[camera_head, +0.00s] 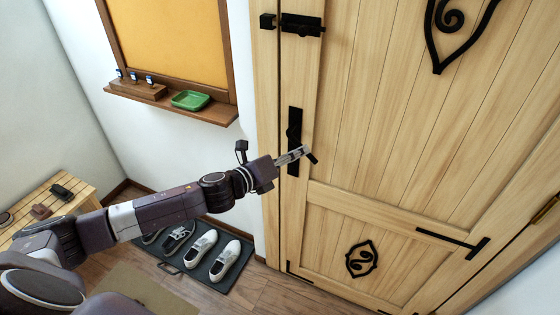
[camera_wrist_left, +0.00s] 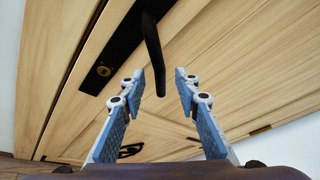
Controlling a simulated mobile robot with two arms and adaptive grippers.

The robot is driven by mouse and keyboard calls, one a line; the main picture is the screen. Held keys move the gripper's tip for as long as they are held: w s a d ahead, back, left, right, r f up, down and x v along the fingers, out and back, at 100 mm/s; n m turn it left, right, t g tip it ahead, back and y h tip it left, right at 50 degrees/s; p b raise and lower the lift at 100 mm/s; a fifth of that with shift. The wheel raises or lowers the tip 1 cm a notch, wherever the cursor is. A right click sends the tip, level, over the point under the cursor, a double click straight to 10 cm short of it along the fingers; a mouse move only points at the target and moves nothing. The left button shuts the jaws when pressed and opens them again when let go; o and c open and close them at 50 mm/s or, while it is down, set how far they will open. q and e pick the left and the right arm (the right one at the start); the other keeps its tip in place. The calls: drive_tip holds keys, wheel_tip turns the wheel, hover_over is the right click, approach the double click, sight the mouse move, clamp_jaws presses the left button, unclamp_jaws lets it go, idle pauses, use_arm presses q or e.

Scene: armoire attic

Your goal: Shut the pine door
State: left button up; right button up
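The pine door (camera_head: 370,120) is pale planked wood with black iron fittings and fills the right of the head view. It looks close to its frame; I cannot tell whether a gap is left. Its black handle plate (camera_head: 294,130) is near the left edge, with a lever below its middle. My left gripper (camera_head: 304,152) reaches the lever from the left. In the left wrist view the gripper (camera_wrist_left: 160,84) is open, and the black lever (camera_wrist_left: 153,52) extends down between its two fingertips, with no clear contact on either side. My right gripper is not in view.
A black bolt (camera_head: 301,25) is above the handle. Shoes stand on a dark mat (camera_head: 235,277) below my left arm. A wooden bench (camera_head: 75,207) is at the left. Some floor before the door is clear.

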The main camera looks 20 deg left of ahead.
use_arm(q)
drive_tip(key=v, duration=0.7)
drive_tip(key=shift+s+r, duration=0.2)
drive_tip(key=shift+s, duration=0.05)
drive_tip(key=shift+a, duration=0.1)
